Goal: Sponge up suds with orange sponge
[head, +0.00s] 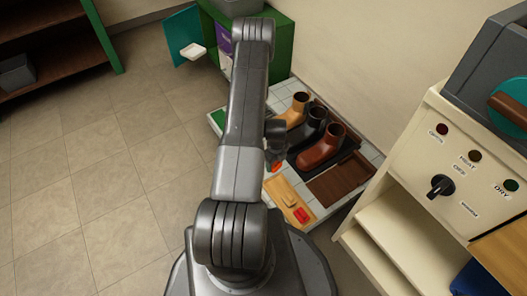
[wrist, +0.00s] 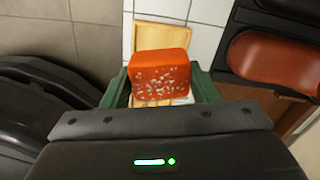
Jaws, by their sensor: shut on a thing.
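My gripper (wrist: 155,88) is shut on the orange sponge (wrist: 161,66), which sits between its two green fingers in the wrist view. White specks, which look like suds, dot the sponge's near face. In the head view a bit of the orange sponge (head: 277,167) shows below my gripper, left of the boots; my arm hides most of the jaws. The sponge is over or near a pale wooden board (wrist: 144,34). Whether it touches anything below is hidden. I cannot make out separate suds on a surface.
Tan (head: 294,109), black (head: 309,128) and brown (head: 322,149) boots stand right of my gripper on a tiled platform. A dark brown tray (head: 342,180) and a red object (head: 302,215) lie nearer. A cream cabinet (head: 440,160) with a knob stands right. Floor at left is clear.

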